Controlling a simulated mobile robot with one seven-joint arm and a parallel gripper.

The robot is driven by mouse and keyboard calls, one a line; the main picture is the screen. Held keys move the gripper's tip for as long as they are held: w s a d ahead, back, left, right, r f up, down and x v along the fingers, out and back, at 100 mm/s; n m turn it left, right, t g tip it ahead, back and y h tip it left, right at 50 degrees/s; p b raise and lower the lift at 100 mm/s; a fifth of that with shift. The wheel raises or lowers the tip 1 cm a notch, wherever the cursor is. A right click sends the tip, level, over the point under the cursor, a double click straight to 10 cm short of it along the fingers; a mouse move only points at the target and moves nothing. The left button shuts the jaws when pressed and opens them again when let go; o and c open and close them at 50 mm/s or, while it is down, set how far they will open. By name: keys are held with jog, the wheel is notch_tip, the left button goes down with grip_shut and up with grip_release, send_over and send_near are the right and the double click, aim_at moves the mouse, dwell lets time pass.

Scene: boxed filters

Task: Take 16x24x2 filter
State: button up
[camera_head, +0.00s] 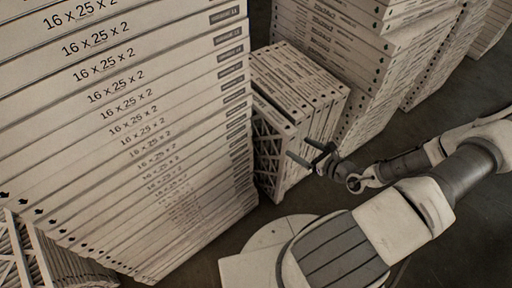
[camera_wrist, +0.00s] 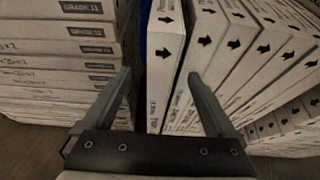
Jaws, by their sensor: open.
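A row of upright boxed filters (camera_head: 300,85) stands between taller stacks in the head view. Their size labels are too small to read, so I cannot tell whether they are 16x24x2. In the wrist view, the leftmost upright filter (camera_wrist: 165,65) shows its narrow edge with a black arrow, and others lean beside it. My gripper (camera_head: 301,149) is open and empty in front of this row. In the wrist view, my gripper (camera_wrist: 159,77) has its fingers on either side of the leftmost filters' edges; I cannot tell whether they touch.
A tall stack of flat boxes labelled 16 x 25 x 2 (camera_head: 140,110) stands close on the left. More tall stacks (camera_head: 350,50) stand behind and right. More upright filters (camera_head: 50,262) show at the lower left. Dark floor (camera_head: 470,90) is clear at right.

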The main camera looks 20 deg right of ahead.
aim_at(292, 143)
jog(key=b+x, duration=0.2)
jog(key=x, duration=0.3)
jog(key=shift+d+f, duration=0.1)
jog(key=shift+d, duration=0.05)
grip_shut()
dwell(0.4)
